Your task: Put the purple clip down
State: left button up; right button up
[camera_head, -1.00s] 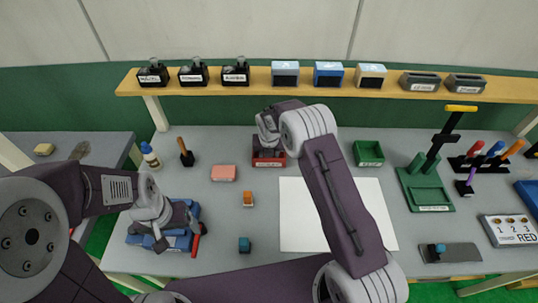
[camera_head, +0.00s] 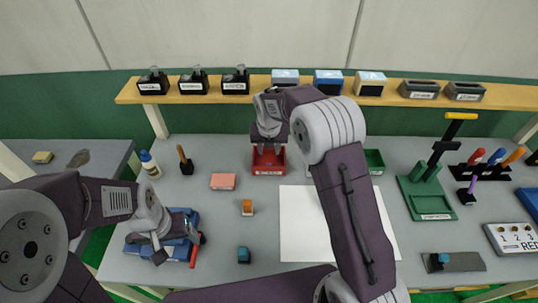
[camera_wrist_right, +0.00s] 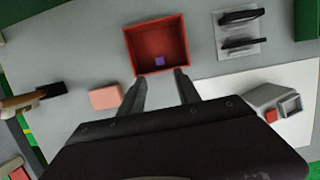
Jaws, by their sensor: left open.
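A small purple clip (camera_wrist_right: 159,61) lies on the floor of the red open bin (camera_wrist_right: 157,45) in the right wrist view. The red bin (camera_head: 268,161) stands at the back of the table in the head view, where the clip cannot be made out. My right gripper (camera_wrist_right: 161,76) is open, its fingers apart and empty at the bin's near edge, with the clip beyond the tips. My left gripper (camera_head: 163,252) is open at the left, over a blue fixture (camera_head: 185,249); its fingertips are small and partly unclear.
A pink block (camera_head: 223,181), an orange clip (camera_head: 247,207) and a teal clip (camera_head: 244,255) are on the table left of the white sheet (camera_head: 303,230). A green bin (camera_head: 375,161) is partly hidden by my right arm. A shelf (camera_head: 300,97) with boxes runs behind.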

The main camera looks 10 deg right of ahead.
jog(key=s+d+m+g, duration=0.1)
jog(key=s+d+m, duration=0.2)
jog(key=s+m, duration=1)
jog(key=s+d+f+m+g, duration=0.1)
jog(key=s+d+m, duration=0.2)
jog(key=s+m, duration=1)
jog(key=m, duration=0.8)
jog(key=shift+s+d+y, duration=0.15)
jog(key=shift+s+y, duration=0.15)
jog(key=shift+y, duration=0.1)
jog(key=shift+f, duration=0.1)
